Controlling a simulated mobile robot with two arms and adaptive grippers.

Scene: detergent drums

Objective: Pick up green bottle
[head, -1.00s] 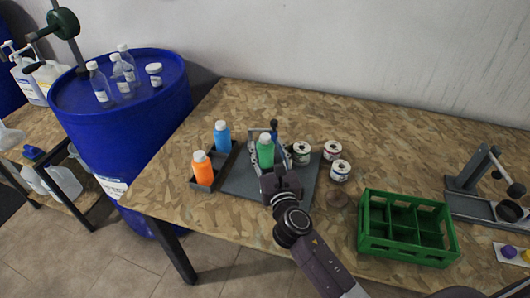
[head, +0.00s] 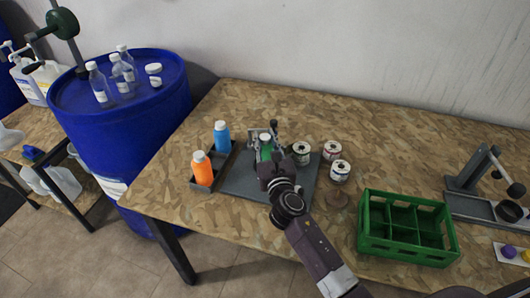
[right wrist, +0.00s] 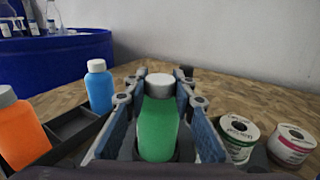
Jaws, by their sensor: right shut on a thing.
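The green bottle (head: 265,151) with a white cap stands upright on the dark grey mat on the table. In the right wrist view the green bottle (right wrist: 158,128) is between the two finger pads. My right gripper (head: 266,148) is shut on it, and the fingers hide part of its sides. In the right wrist view the fingers (right wrist: 158,120) lie on both sides of the bottle. My left gripper is not in view.
A blue bottle (head: 222,137) and an orange bottle (head: 202,169) stand in a dark tray left of the mat. Several cans, one of them here (head: 340,171), stand to the right. A green crate (head: 405,252) is at the front right. A blue drum (head: 125,130) stands left.

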